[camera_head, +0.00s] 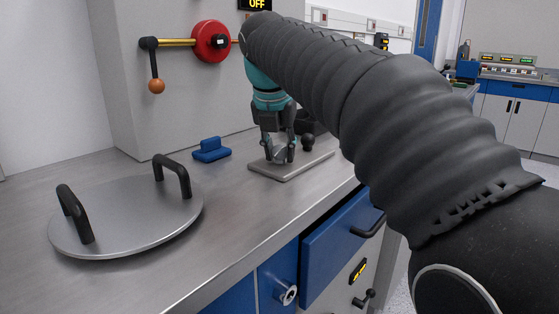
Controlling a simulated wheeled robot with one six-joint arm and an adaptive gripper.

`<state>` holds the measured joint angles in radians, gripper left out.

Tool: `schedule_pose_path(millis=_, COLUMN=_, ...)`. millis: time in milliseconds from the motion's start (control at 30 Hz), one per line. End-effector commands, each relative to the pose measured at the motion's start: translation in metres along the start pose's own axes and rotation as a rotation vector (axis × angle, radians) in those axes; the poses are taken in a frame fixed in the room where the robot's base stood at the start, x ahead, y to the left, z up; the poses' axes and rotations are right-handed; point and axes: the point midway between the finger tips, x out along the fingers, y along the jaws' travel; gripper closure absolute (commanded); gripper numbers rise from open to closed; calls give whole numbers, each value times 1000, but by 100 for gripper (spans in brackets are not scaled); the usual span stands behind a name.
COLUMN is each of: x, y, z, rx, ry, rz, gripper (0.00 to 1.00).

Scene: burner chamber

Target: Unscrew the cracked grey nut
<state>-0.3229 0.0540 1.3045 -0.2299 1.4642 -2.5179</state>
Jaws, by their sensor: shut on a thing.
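My gripper (279,152) reaches down over a small grey plate (300,169) on the steel worktop. Its fingers are shut on a small grey piece (279,153), which looks like the grey nut. The fingers cover much of the nut, and it is too small to see a crack or its thread. A black round knob (308,142) stands on the plate just right of the fingers.
A round metal lid (125,215) with two black handles lies at the left front. A blue block (211,150) sits left of the plate. A red wheel (211,41) and a lever (156,86) are on the wall box behind. An open blue drawer (335,240) juts out below.

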Motion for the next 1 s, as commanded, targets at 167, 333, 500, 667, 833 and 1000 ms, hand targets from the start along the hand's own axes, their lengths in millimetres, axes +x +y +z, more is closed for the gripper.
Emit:
schedule_pose_path(millis=167, x=1, y=-1, z=0, rx=-113, ry=1, rz=46, gripper=100)
schedule_pose_path(millis=333, x=1, y=0, z=0, rx=-134, ry=1, rz=54, gripper=100)
schedule_pose_path(millis=500, x=1, y=0, z=0, rx=-135, ry=1, rz=55, gripper=100)
schedule_pose_path(millis=667, x=1, y=-1, z=0, rx=-212, ry=0, rz=88, gripper=100)
schedule_pose_path(millis=833, x=1, y=-1, z=0, rx=-289, ry=1, rz=119, gripper=100)
schedule_pose_path(millis=1000, x=1, y=-1, z=0, rx=-294, ry=0, rz=120, gripper=100)
